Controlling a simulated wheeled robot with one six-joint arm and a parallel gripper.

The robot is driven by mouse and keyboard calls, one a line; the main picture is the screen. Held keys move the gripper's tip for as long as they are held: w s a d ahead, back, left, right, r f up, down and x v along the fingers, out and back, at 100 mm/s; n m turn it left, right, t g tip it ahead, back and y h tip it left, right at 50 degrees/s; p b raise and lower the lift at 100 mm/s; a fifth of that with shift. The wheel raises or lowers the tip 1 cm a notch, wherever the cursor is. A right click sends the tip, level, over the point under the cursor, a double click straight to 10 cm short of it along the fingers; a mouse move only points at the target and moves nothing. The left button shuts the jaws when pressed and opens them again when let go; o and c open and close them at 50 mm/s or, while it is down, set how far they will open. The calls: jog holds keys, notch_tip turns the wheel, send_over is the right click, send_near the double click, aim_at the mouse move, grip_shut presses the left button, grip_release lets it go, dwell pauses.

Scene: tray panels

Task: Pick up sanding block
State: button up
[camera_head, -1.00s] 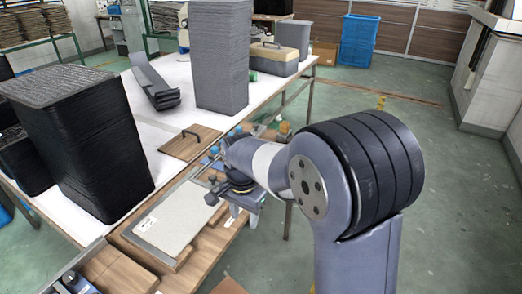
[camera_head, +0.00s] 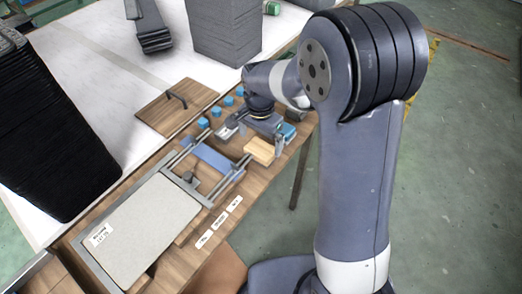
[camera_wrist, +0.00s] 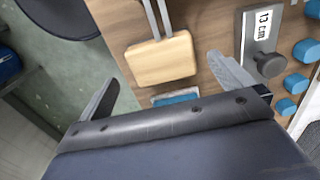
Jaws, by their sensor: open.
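A pale wooden block (camera_head: 260,151) lies on the brown board at the near right end of the metal fixture. It also shows in the wrist view (camera_wrist: 161,60), just beyond my gripper, with two thin rods meeting its far side. A small blue-topped block (camera_head: 289,131) lies to its right. In the wrist view a blue-topped piece (camera_wrist: 176,97) is partly hidden by my gripper's body, between the fingers. I cannot tell for certain which is the sanding block. My gripper (camera_head: 252,138) is open and empty above the board, its fingers spread wide.
A fixture with metal rods and a blue bar (camera_head: 212,158) stands beside the wooden block. Several blue knobs (camera_head: 203,123) and a grey piece marked 13 cm (camera_wrist: 262,35) lie close by. A grey panel (camera_head: 145,232) and dark stacks (camera_head: 52,135) are left.

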aim_at(261, 148)
jog(key=shift+w+d+f, duration=0.1)
jog(key=shift+w+f, duration=0.05)
jog(key=shift+f, duration=1.2)
jog(key=shift+w+f, duration=0.1)
jog(key=shift+f, duration=1.2)
jog(key=shift+c, duration=0.6)
jog(key=c, duration=0.8)
jog(key=shift+r, duration=0.1)
notch_tip(261, 148, up, 10)
jog(key=shift+f, duration=0.1)
